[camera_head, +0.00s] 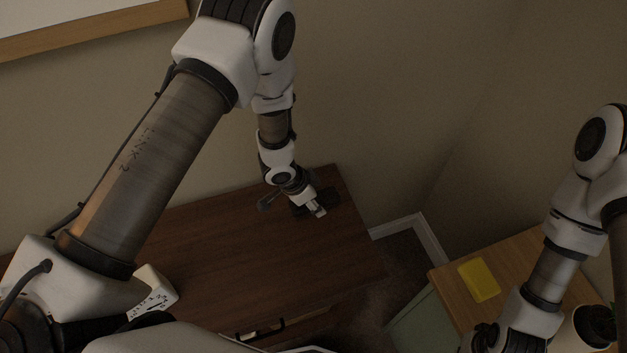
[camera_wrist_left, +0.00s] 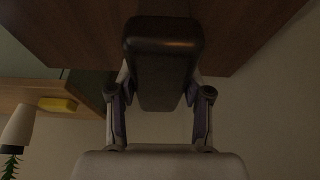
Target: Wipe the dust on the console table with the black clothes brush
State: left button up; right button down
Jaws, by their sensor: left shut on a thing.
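The dark brown console table (camera_head: 240,255) stands against the wall in the head view; its wood surface also shows at the top of the left wrist view (camera_wrist_left: 75,30). My left gripper (camera_head: 317,208) is over the table's far right part. It is shut on the black clothes brush (camera_wrist_left: 165,65), which sits between the two fingers in the left wrist view. In the head view the brush (camera_head: 327,199) is a small dark shape close to the tabletop; contact cannot be told. No dust is clearly visible in this dim light. My right arm is at the right, its gripper end cut off.
A lighter wooden surface (camera_head: 510,258) stands to the right, with a yellow block (camera_head: 479,281) and a white plant pot (camera_head: 566,335) on it. A gap of dark floor separates it from the console table. Walls close in the back; a framed picture (camera_head: 80,27) hangs upper left.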

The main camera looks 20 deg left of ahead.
pick_arm(q)
jog(key=r+p, duration=0.2)
jog(key=r, duration=0.1)
jog(key=shift+w+d+r, duration=0.1)
jog(key=shift+w+d, duration=0.05)
jog(key=shift+w, duration=0.05)
jog(key=shift+s+r+p, duration=0.1)
jog(key=shift+r+p, duration=0.15)
jog(key=shift+p, duration=0.1)
jog(key=shift+f, duration=0.1)
